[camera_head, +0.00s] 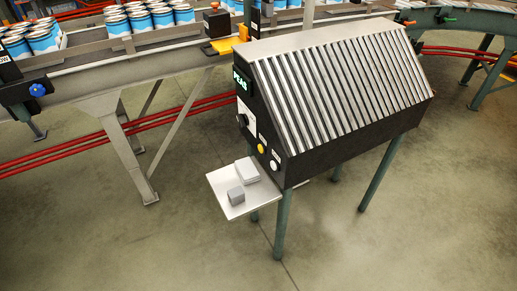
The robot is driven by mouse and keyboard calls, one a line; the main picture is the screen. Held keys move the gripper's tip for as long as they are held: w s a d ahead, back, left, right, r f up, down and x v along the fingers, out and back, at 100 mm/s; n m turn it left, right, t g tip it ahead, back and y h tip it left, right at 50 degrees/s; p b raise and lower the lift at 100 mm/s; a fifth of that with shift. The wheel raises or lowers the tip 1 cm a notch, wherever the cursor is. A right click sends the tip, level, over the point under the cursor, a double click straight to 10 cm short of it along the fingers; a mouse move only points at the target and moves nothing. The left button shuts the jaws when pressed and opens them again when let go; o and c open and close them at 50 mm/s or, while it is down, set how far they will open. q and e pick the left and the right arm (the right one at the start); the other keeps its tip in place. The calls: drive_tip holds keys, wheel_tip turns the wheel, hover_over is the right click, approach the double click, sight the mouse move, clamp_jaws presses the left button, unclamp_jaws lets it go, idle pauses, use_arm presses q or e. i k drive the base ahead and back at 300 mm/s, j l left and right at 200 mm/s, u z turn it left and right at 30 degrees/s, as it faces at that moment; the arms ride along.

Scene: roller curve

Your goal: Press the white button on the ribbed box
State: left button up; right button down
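The ribbed box (330,85) stands on green legs right of the middle, with a slanted top of metal ribs and a dark front end panel. The white button (274,165) is a round knob low on that end panel, near its right corner. A yellow button (261,149) sits just up and left of it. A dark knob on a white plate (243,120) and a lit green display (241,79) are higher on the same panel. Neither of my grippers shows in the head view.
A small shelf (226,208) juts out below the panel, holding a grey cube (236,195) and a flat grey block (247,171). A conveyor (150,65) with blue-and-white cans (117,22) runs behind. Red pipes (70,151) run low behind the box. The floor in front is clear.

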sight(273, 164)
drive_tip(key=i+j+z, duration=0.15)
drive_tip(key=j, duration=0.25)
drive_tip(key=i+j+z, duration=0.1)
drive_tip(key=j, duration=0.35)
drive_tip(key=i+j+z, duration=0.15)
drive_tip(key=j, duration=0.3)
